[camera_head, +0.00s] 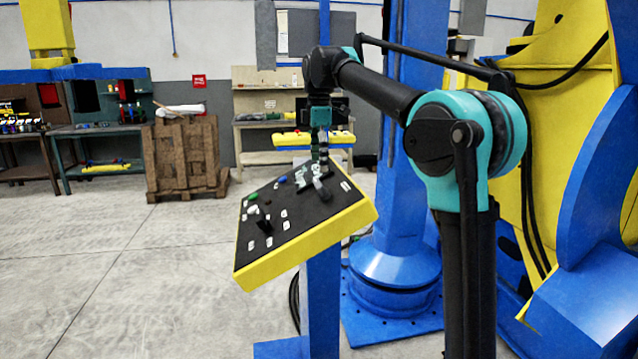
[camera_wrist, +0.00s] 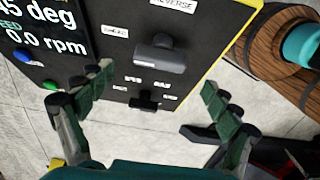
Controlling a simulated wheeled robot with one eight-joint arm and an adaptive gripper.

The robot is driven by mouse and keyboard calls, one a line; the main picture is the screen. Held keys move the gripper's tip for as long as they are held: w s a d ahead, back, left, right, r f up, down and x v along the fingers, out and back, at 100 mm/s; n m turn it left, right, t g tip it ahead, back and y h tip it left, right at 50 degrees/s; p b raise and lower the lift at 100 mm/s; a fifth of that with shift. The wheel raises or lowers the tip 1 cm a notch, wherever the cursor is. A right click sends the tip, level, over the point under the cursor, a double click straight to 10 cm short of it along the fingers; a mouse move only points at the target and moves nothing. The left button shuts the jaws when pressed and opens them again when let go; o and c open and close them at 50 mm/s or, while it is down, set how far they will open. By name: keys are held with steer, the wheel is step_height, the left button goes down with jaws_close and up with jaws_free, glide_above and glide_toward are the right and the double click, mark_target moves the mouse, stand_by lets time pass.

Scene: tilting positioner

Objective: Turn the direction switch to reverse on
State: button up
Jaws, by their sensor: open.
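The control panel (camera_head: 302,241) has a black face and a yellow rim and sits tilted on a blue post. In the wrist view, a dark grey switch knob (camera_wrist: 158,53) sits below a label reading REVERSE (camera_wrist: 172,5), with a less legible label (camera_wrist: 115,32) to its left; it looks like the direction switch. My gripper (camera_wrist: 155,77) is open, its two green-padded fingers spread on either side below the knob, with nothing between them that I can see gripped. In the head view, my gripper (camera_head: 318,178) is over the far right part of the panel and hides some of its controls.
A smaller black switch (camera_wrist: 145,101) sits below the knob, between the fingers in the picture. A blue button (camera_wrist: 22,56) and a display (camera_wrist: 42,22) are to the left. A blue column (camera_head: 395,255) and yellow machine stand close on the right; floor at left is clear.

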mark_target(319, 181)
steer(key=shift+f, duration=3.2)
steer(key=c, duration=1.2)
steer(key=shift+o, duration=0.2)
